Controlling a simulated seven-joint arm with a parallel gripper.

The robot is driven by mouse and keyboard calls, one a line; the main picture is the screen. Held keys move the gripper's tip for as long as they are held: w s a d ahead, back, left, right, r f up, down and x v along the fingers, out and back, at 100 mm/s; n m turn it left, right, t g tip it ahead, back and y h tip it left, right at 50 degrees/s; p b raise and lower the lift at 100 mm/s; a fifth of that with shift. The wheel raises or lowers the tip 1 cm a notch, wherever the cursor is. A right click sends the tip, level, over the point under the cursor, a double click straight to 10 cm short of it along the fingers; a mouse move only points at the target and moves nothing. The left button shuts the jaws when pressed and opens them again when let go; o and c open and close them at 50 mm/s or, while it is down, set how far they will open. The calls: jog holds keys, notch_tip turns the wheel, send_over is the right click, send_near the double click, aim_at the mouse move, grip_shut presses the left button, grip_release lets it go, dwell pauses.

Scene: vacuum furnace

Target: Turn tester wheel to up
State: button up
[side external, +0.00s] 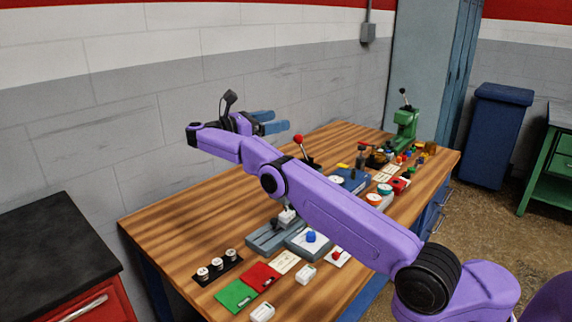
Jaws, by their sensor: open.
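My gripper (272,121) has two blue fingers. They are apart and empty, held in the air above the back edge of the workbench, pointing right. No part is plainly marked as the tester wheel, and I cannot tell which one it is. A blue knob (310,237) sits on a grey box with a white top near the front of the bench. A smaller red knob (336,254) is on a white plate to its right. A blue box (349,180) with a round white dial stands further back, partly behind my arm. My gripper is apart from all of these.
The wooden workbench (180,222) carries green and red plates, white blocks and several small cylinders at the front. A red-balled lever (299,140) stands behind my arm. A green press (403,130) stands at the far end. The bench's left part is clear.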

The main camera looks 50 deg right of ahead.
jog(key=w+d+n+t, duration=0.15)
jog(key=d+t, duration=0.25)
jog(key=d, duration=0.5)
jog(key=w+d+n+t, duration=0.1)
jog(key=w+d+t, duration=0.25)
jog(key=d, duration=0.55)
jog(key=s+d+f+m+t+y, duration=0.2)
jog(key=s+d+f+t+y, duration=0.2)
jog(key=d+f+t+y, duration=0.4)
jog(key=s+a+f+m+t+y, duration=0.15)
jog(key=s+a+m+y, duration=0.4)
jog(key=s, duration=0.55)
jog(key=s+a+r+m+t+y, duration=0.3)
jog(key=s+a+r+y, duration=0.15)
jog(key=a, duration=0.25)
jog(key=s+a+r+m+t+y, duration=0.3)
jog(key=s+a+r+t, duration=0.15)
jog(key=s+a, duration=0.2)
notch_tip(320, 180, down, 12)
jog(key=w+a, duration=0.1)
jog(key=shift+g, duration=0.35)
jog(key=x, duration=1.7)
jog(key=shift+w, duration=0.2)
